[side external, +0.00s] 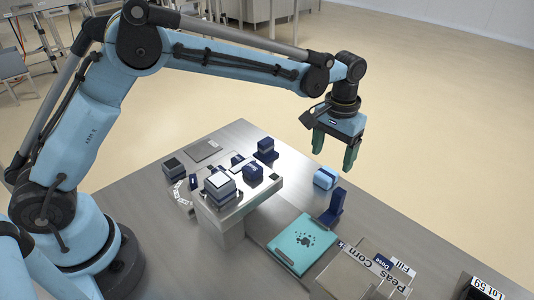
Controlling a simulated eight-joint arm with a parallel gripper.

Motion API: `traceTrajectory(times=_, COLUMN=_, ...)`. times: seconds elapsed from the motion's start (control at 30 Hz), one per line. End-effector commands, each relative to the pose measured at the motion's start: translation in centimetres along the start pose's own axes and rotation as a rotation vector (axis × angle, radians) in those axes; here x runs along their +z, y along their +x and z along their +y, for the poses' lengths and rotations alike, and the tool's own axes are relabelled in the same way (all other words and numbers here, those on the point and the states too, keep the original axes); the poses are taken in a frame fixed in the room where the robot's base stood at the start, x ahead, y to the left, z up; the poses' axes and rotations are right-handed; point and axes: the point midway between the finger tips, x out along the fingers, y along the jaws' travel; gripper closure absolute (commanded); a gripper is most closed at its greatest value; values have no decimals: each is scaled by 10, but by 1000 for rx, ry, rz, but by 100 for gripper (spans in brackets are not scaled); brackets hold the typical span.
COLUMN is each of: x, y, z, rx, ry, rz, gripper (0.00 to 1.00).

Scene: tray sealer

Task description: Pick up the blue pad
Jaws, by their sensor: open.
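A light-blue block with a pale band (326,178), which may be the blue pad, lies on the metal table at its far right side. My gripper (333,154) points down, open and empty, with its green fingers apart. In this view it appears above and slightly behind the light-blue block, apart from it. The exact height and depth between them cannot be told.
A dark-blue upright bracket (333,207) stands just in front of the light-blue block. A raised metal station (232,207) with several dark-blue blocks stands left.

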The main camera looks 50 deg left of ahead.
Motion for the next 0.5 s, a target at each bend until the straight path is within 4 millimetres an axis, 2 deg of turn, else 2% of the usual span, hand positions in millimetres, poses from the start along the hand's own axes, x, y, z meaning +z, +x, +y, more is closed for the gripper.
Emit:
traceTrajectory(times=0.13, x=0, y=11, z=-2, rx=0, ry=0, rz=0, gripper=23)
traceTrajectory(times=0.4, x=2, y=47, z=-4, rx=0, ry=0, rz=1, gripper=23)
traceTrajectory(times=0.5, x=2, y=53, z=-4, rx=0, ry=0, rz=1, gripper=23)
